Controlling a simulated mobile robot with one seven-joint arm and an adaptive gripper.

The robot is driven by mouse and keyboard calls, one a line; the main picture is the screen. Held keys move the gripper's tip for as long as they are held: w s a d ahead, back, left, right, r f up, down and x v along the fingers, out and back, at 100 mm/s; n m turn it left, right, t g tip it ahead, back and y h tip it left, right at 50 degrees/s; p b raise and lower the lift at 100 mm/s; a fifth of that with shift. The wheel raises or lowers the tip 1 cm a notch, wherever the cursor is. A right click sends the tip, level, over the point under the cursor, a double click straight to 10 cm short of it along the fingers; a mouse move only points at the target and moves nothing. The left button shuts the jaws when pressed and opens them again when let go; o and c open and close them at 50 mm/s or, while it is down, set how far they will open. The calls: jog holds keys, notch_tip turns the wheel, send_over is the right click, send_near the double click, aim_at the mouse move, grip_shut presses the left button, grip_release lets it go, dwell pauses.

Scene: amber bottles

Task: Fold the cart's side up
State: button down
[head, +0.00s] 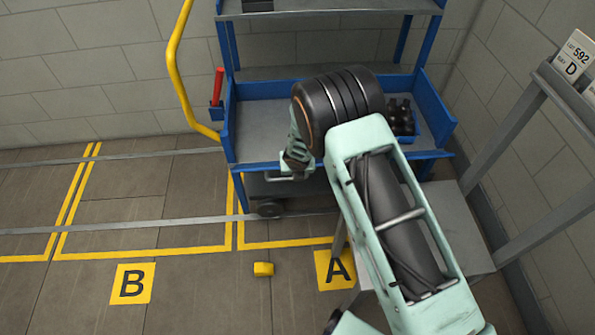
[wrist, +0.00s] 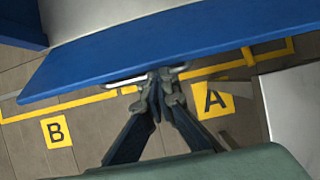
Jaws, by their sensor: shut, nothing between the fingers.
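The cart (head: 262,110) has blue posts and grey shelves. In the wrist view its side is a broad blue panel (wrist: 190,50), folded down along the tray's near edge. A silver bar handle (wrist: 118,82) is at the panel's outer edge; it also shows in the head view (head: 280,178). My gripper (wrist: 160,82) is shut and empty, its fingertips overlapping the handle's middle; I cannot tell whether they touch it. In the head view my gripper (head: 293,167) is at the cart's near edge, and my wrist and arm hide much of the panel.
Dark bottles (head: 402,112) stand at the tray's right. A yellow rail (head: 173,65) is left of the cart. A grey stand (head: 530,105) is close on the right. Floor around marker B (head: 132,283) is clear.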

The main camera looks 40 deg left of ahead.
jog(key=shift+w+a+r+p, duration=0.4)
jog(key=shift+w+r+p, duration=0.05)
jog(key=shift+r+p, duration=0.3)
jog(key=shift+w+a+r+p, duration=0.45)
jog(key=shift+r+p, duration=0.15)
jog(key=shift+p, duration=0.15)
jog(key=w+a+r+b, duration=0.3)
jog(key=w+a, duration=0.2)
jog(key=w, duration=0.1)
jog(key=shift+w+a+r, duration=0.3)
jog(key=shift+w+r, duration=0.1)
jog(key=shift+d, duration=0.1)
